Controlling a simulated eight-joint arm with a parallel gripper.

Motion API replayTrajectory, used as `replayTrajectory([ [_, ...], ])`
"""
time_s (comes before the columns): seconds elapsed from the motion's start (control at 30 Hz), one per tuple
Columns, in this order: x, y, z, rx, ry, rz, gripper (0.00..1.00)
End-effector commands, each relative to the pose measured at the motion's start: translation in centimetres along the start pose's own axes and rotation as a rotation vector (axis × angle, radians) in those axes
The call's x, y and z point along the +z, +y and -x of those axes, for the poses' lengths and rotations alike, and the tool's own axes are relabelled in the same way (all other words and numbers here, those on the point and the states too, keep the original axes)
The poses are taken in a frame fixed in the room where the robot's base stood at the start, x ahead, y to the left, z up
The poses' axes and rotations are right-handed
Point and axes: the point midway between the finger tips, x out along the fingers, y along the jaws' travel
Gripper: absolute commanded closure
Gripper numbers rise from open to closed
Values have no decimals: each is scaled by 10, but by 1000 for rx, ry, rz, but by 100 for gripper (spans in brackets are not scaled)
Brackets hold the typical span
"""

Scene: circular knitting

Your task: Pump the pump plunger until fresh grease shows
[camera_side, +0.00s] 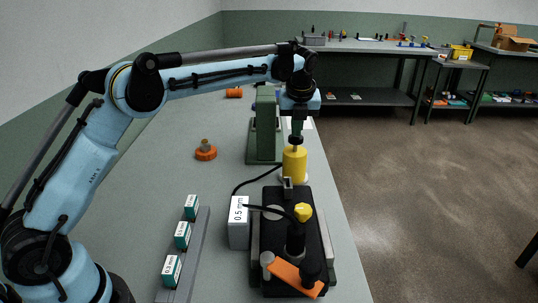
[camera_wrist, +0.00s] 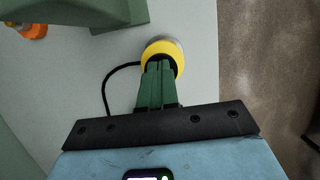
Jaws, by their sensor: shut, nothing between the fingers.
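The yellow pump (camera_side: 295,164) stands upright on the bench, with a dark plunger knob (camera_side: 296,140) on its top. My gripper (camera_side: 297,133) is shut, with its green fingers pointing down right over the knob. I cannot tell whether the fingertips touch it. In the wrist view my gripper (camera_wrist: 158,66) has both fingers together in front of the yellow pump (camera_wrist: 165,46), hiding the knob and part of its top. A black hose (camera_wrist: 104,94) runs from the pump. I see no fresh grease.
A black machine (camera_side: 293,225) with an orange lever (camera_side: 296,279) stands in front of the pump. A grey "0.5 mm" block (camera_side: 239,222) is beside it. A green press-like stand (camera_side: 263,135) is behind left. Several teal boxes (camera_side: 182,236) sit on a rail.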

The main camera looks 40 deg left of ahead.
Motion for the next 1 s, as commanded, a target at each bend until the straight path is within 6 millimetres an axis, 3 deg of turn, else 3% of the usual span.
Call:
replayTrajectory([
  [0.73, -5, 0, -15, 0, 1, 0, 100],
  [1.0, -1, 0, -4, 0, 0, 0, 100],
])
